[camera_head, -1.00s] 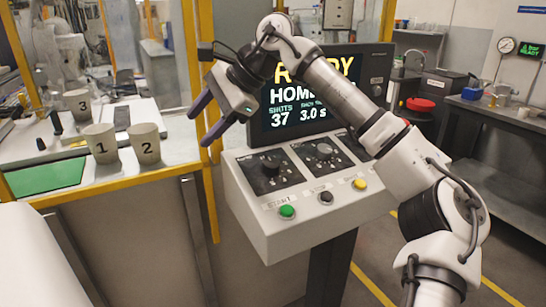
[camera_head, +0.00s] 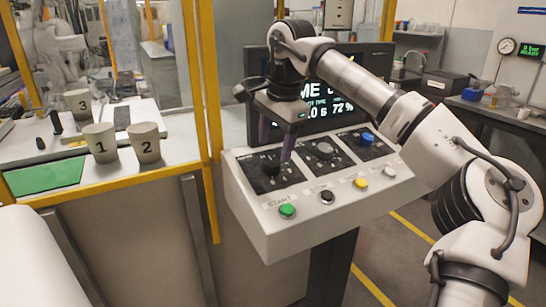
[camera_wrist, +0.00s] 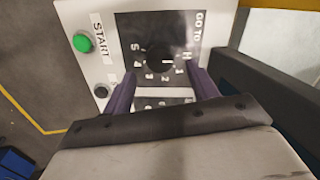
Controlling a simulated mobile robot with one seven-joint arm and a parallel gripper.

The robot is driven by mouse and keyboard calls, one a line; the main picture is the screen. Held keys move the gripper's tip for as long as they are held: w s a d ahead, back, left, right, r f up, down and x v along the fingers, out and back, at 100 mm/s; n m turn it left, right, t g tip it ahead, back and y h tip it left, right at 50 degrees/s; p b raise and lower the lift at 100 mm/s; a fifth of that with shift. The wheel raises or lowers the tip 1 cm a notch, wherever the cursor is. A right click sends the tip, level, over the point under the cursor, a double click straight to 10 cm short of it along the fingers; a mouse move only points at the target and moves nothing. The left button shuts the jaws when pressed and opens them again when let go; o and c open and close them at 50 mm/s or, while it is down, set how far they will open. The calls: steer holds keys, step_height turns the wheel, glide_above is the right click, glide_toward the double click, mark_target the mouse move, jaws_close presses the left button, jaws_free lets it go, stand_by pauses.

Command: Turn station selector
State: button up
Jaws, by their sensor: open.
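The station selector is a black knob (camera_head: 271,168) on the left dial plate of the white sloped control box (camera_head: 240,206). In the wrist view the knob (camera_wrist: 158,60) sits on a black plate marked "GO TO" with letters and numbers around it; its exact pointer direction is hard to read. My gripper (camera_head: 276,155) is above that plate, pointing down. Its two purple fingers (camera_wrist: 162,78) are open, one on either side of the knob's near edge, with no visible grip on it. One finger partly covers the dial in the head view.
The box also has a grey knob (camera_head: 323,150), a blue knob (camera_head: 367,139), and green (camera_head: 287,211), black (camera_head: 327,198) and yellow (camera_head: 360,184) buttons in front. A screen (camera_head: 380,62) stands behind. A yellow-framed bench with numbered cups (camera_head: 100,143) is at left.

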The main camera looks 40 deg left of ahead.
mark_target(272, 161)
steer(key=shift+a+f, duration=0.2)
steer(key=shift+f, duration=0.8)
steer(key=shift+a+f, duration=0.2)
steer(key=shift+f, duration=0.8)
steer(key=shift+c, duration=0.5)
steer(key=c, duration=0.9)
